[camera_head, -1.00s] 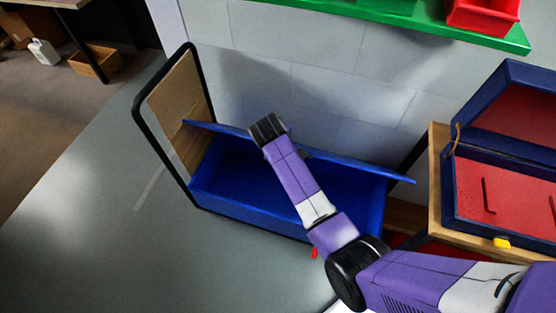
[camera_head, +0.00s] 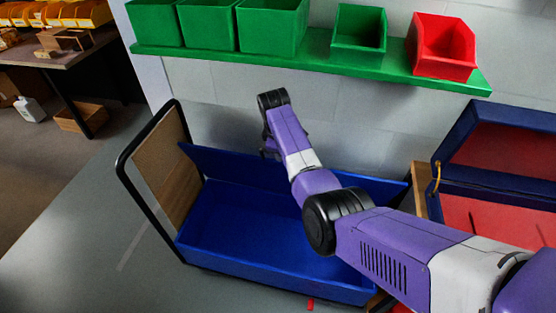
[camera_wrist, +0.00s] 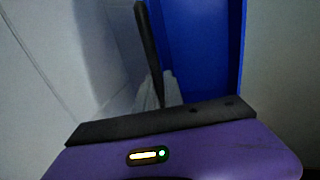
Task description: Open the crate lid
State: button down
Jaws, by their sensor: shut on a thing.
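The blue crate (camera_head: 250,277) stands open, and its empty floor shows. Its blue lid (camera_head: 225,167) is hinged along the back side and stands steeply raised near the wall. My gripper (camera_head: 268,151) is at the lid's upper edge, left of its middle, and is shut on the lid. The fingertips are small and partly hidden in the head view. In the wrist view a dark finger (camera_wrist: 149,50) lies against the left side of a blue panel (camera_wrist: 200,55). My arm hides part of the lid and the crate's right end.
A black-framed end panel (camera_head: 160,165) rises at the crate's left. A green shelf (camera_head: 300,64) with green bins and a red bin (camera_head: 441,48) runs above. An open blue case with red lining (camera_head: 490,210) is at right. Grey floor lies clear at left.

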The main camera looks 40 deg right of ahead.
jog(key=shift+w+d, duration=0.1)
jog(key=shift+d, duration=0.05)
jog(key=c, duration=1.5)
grip_release()
jog(key=shift+o, duration=0.2)
jog(key=shift+r, duration=0.1)
jog(key=shift+r, duration=0.35)
jog(key=s+a+r, duration=0.4)
jog(key=s+a, duration=0.4)
jog(key=a, duration=0.3)
jog(key=shift+b, duration=0.4)
jog(key=shift+w+d, duration=0.1)
